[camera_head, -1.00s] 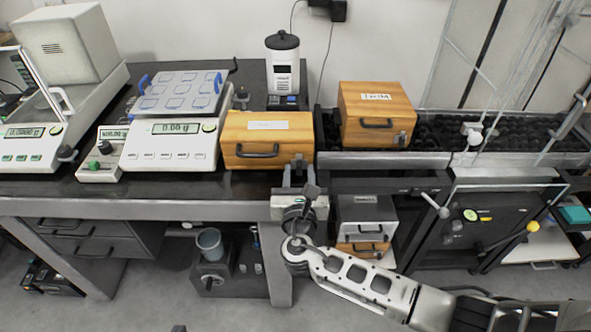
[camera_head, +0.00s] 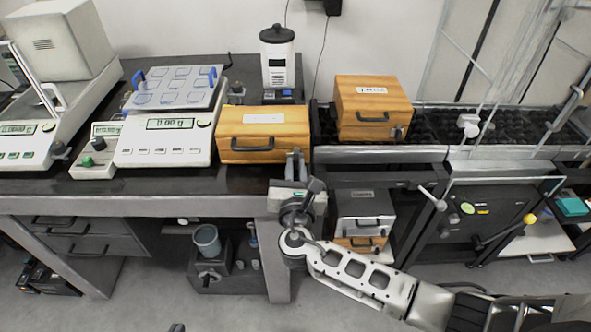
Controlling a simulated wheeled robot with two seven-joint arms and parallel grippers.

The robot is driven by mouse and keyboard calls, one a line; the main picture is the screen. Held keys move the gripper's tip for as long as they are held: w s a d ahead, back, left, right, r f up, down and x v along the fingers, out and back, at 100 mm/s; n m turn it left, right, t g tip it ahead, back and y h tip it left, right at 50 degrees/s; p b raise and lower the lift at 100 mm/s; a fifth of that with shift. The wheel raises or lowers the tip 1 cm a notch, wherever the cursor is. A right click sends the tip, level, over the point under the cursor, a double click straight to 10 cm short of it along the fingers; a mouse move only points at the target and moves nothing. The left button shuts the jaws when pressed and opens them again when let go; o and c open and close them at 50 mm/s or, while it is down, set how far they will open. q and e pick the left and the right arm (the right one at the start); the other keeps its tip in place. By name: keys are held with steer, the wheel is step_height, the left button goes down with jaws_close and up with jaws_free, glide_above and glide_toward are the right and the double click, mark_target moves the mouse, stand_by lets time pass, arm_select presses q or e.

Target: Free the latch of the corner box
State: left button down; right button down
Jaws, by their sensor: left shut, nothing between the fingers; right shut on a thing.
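The corner box is a wooden box (camera_head: 262,122) with a white label and a dark handle, standing at the right front corner of the dark table. Its lid looks closed. My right gripper (camera_head: 297,160) reaches up to the right end of the box's front and is shut on a small part there, apparently the latch. The fingers hide most of that part, so I cannot tell how the latch sits. My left gripper (camera_head: 177,327) shows only as a small dark tip at the bottom edge, shut and empty, well away from the box.
A balance (camera_head: 170,140) with a blue-handled tray stands left of the box. A white canister (camera_head: 279,60) is behind. Stacked boxes (camera_head: 364,207) sit below, right of the table leg.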

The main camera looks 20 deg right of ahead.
steer(key=m+b, duration=0.2)
steer(key=m, duration=0.1)
steer(key=shift+f+m, duration=0.2)
steer(key=shift+m, duration=0.1)
steer(key=m+b, duration=0.4)
steer(key=m, duration=0.1)
steer(key=shift+d, duration=0.15)
steer(key=m+b, duration=0.3)
steer(key=m, duration=0.1)
steer(key=shift+f+m, duration=0.1)
steer(key=shift+m, duration=0.3)
steer(key=shift+m+b, duration=1.05)
steer(key=shift+m, duration=0.25)
arm_select(q)
steer(key=shift+n+t+h, duration=0.3)
steer(key=shift+t+h, duration=0.2)
steer(key=shift+t, duration=0.2)
steer(key=f, duration=0.1)
steer(key=d+f, duration=0.1)
steer(key=f, duration=0.2)
steer(key=shift+w+d, duration=0.2)
steer(key=shift+w, duration=0.15)
arm_select(e)
steer(key=shift+r+m, duration=0.2)
steer(key=shift+m, duration=0.1)
steer(key=c, duration=1.4)
jaws_free()
steer(key=shift+c, duration=0.2)
